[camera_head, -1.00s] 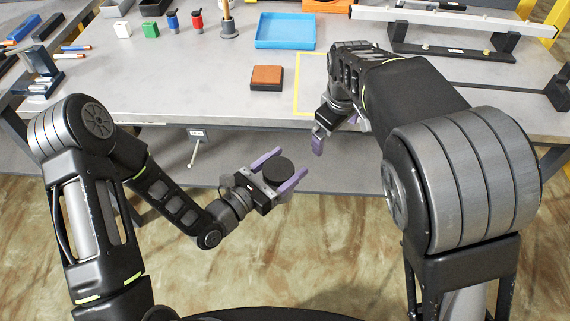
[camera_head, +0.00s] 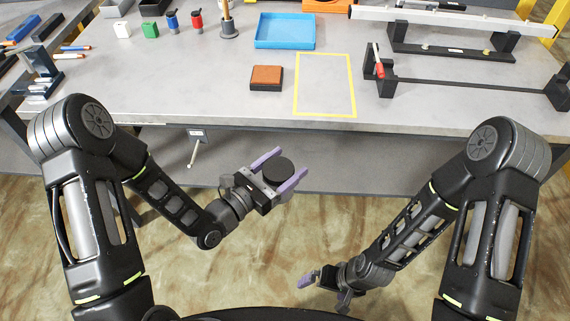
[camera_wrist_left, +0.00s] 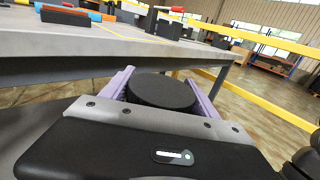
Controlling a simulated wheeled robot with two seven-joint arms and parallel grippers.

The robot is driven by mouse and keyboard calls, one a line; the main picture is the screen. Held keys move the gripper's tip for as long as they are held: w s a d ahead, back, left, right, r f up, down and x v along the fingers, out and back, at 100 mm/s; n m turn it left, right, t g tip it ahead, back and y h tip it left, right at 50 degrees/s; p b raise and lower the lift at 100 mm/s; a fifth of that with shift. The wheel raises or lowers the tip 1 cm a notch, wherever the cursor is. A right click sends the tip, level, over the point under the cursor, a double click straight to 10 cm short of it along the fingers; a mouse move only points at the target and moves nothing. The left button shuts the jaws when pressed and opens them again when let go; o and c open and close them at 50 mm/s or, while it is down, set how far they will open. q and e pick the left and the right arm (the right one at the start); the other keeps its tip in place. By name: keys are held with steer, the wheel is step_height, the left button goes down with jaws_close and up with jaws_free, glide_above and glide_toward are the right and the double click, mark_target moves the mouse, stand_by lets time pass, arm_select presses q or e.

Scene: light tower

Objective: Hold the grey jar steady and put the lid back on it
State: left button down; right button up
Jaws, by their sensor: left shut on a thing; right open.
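My left gripper (camera_head: 280,171) is shut on a dark round object (camera_head: 278,169), held between its purple fingers in front of the table. In the left wrist view the object (camera_wrist_left: 161,91) shows a flat, closed dark top and stands level. I cannot tell whether it is the lid alone or the grey jar with its lid on, as the lower part is hidden. No separate jar or lid shows elsewhere. My right gripper (camera_head: 310,279) is open, low in front of my body, well apart from the object; nothing shows in it.
The grey table (camera_head: 200,90) stands ahead. On it are a brown-topped block (camera_head: 266,78), a blue tray (camera_head: 285,43), an empty yellow outline (camera_head: 325,113), and a black fixture with a red handle (camera_head: 379,68) at the right. Small containers stand at the back left.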

steer(key=shift+s+a+r, duration=0.15)
steer(key=shift+a, duration=0.15)
arm_select(q)
steer(key=shift+r, duration=0.1)
